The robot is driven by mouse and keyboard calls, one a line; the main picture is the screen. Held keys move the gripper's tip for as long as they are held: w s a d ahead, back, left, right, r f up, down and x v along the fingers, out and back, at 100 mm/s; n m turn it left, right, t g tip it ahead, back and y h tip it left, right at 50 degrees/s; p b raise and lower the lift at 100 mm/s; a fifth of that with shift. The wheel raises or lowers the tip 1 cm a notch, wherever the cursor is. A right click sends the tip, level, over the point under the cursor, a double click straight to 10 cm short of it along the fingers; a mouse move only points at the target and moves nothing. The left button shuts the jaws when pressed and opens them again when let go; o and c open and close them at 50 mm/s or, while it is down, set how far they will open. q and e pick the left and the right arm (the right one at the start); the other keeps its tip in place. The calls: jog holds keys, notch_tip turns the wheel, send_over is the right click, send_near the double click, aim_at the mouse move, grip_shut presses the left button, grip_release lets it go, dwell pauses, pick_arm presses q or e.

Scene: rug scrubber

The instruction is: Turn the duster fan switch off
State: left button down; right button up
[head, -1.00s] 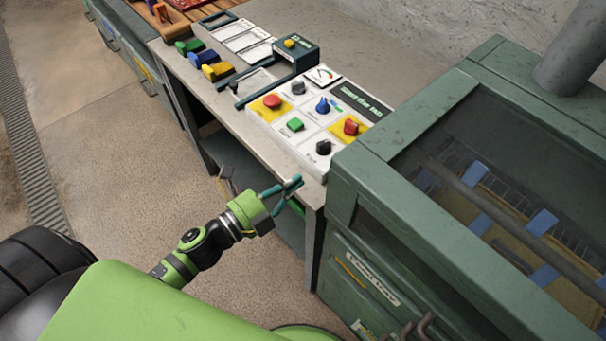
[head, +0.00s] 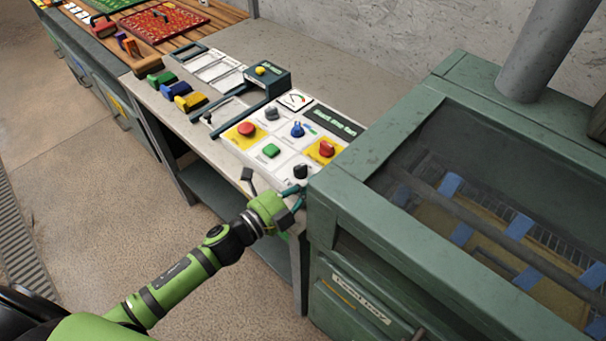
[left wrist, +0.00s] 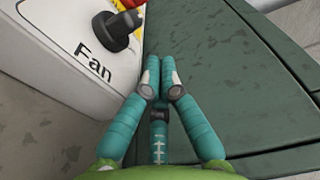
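The fan switch is a black rotary knob (head: 301,171) at the near right corner of the white control panel (head: 283,172). In the left wrist view the black knob (left wrist: 118,33) stands above the printed word "Fan", its grip slanting up to the right. My left gripper (head: 299,189) is just in front of that corner, beside the green cabinet. In the left wrist view its teal fingers (left wrist: 160,75) meet at the tips with nothing between them. They are apart from the knob, to its lower right. My right gripper is not in view.
The green cabinet (head: 350,215) with a clear window stands close on the right. The panel also has a red button (head: 246,129), a green button (head: 270,151), a blue knob (head: 297,129) and a red knob (head: 326,149). Coloured brushes (head: 190,102) lie farther left on the bench.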

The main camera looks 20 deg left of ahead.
aim_at(300, 170)
pick_arm(q)
jog(key=shift+w+a, duration=0.6)
jog(key=shift+a, duration=0.1)
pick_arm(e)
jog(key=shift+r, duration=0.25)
pick_arm(q)
jog(key=shift+w, duration=0.35)
dwell(0.7)
